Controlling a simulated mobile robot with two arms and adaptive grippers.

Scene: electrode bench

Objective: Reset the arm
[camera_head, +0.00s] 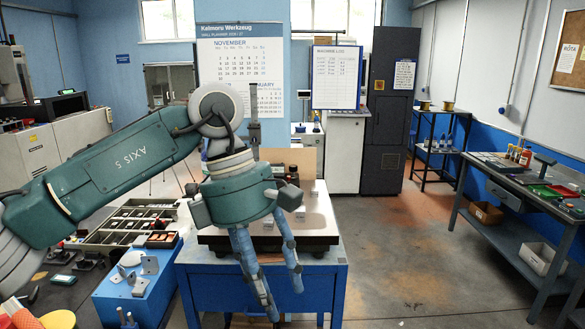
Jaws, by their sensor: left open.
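My left arm (115,165), green and grey and marked "AXIS 5", comes in from the left and reaches to the middle of the view. Its gripper (284,300) points down in front of the blue bench (200,290). The two blue-grey fingers are apart, open and empty, with nothing seen between them. The gripper body hides part of the bench top and the things on it. My right gripper is not in view.
A dark-edged plate (318,240) with small blocks lies on the blue bench. A parts tray (130,222) and metal brackets stand at the left. A workbench (500,200) with tools runs along the right wall. The floor (410,265) between is clear.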

